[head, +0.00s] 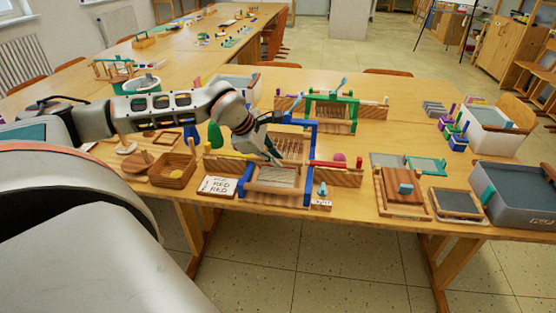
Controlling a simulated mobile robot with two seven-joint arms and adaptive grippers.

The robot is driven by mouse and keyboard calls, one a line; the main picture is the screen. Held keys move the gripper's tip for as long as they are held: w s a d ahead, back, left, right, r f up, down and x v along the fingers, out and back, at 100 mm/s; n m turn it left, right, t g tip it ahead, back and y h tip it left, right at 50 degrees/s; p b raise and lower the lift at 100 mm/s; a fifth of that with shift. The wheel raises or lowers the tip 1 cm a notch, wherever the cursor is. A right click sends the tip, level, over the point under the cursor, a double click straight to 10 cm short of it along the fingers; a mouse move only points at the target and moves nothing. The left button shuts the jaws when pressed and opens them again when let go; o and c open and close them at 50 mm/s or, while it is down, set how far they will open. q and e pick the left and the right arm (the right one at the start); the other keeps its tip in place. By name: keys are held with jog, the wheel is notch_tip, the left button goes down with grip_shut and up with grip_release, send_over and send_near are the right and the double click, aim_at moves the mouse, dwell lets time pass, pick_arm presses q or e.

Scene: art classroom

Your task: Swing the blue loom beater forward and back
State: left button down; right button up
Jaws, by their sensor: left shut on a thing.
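The blue loom beater (314,128) is an upright blue frame on a small wooden loom (338,176) at the middle of the near table. My left gripper (277,118) reaches in from the left at the top of the beater and is shut on it. My own gripper and wrist hide the beater's left part and much of its top bar, so the exact grip is hard to see. My right gripper is not in view.
A similar loom with a green beater (331,97) stands just behind. Wooden trays (404,190) and a grey bin (517,205) stand to the right.

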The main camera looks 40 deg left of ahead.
pick_arm(q)
jog(key=shift+s+d+f+g, duration=0.15)
jog(key=shift+s+d+f, duration=0.25)
jog(key=shift+f, duration=0.15)
jog(key=shift+s+d+f+g, duration=0.15)
jog(key=shift+s+d+f, duration=0.1)
jog(key=shift+s+f, duration=0.25)
jog(key=shift+f, duration=0.1)
jog(key=c, duration=2.4)
grip_release()
jog(key=o, duration=0.3)
jog(key=shift+s+d, duration=0.1)
jog(key=shift+s, duration=0.05)
jog(key=shift+r, duration=0.3)
jog(key=v, duration=1.2)
jog(key=shift+w+a+r, duration=0.2)
jog(key=shift+w+a, duration=0.1)
jog(key=shift+a, duration=0.05)
